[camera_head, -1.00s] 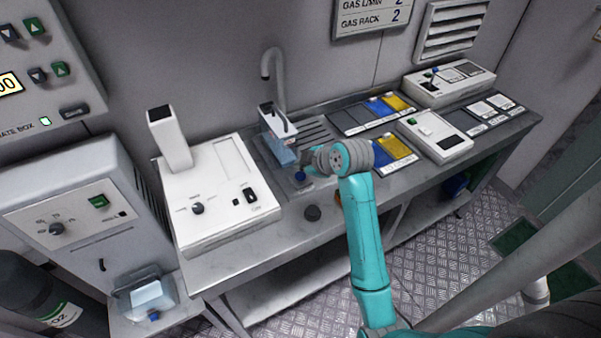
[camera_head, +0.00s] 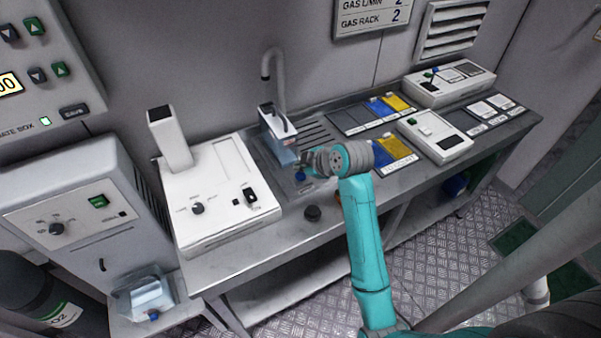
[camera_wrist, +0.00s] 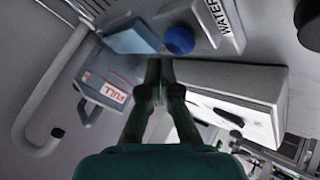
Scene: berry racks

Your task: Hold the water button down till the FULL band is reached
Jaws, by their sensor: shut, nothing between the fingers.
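The blue water button (camera_wrist: 179,41) sits beside a plate marked WATER (camera_wrist: 228,18) in the wrist view. In the head view the button (camera_head: 300,176) is on the bench front, just below my gripper (camera_head: 309,163). My gripper (camera_wrist: 158,68) is shut and empty; its tips look close beside the button, and I cannot tell whether they touch it. A clear container (camera_head: 284,150) stands under the tap (camera_head: 267,62). In the wrist view it carries a red-lined FULL label (camera_wrist: 115,93), with a light blue part (camera_wrist: 132,38) at its base, apart from the label.
A white instrument (camera_head: 210,215) stands on the bench to the left. Blue and yellow trays (camera_head: 392,152) and a white device (camera_head: 440,140) are to the right. A drain grate lies behind my gripper.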

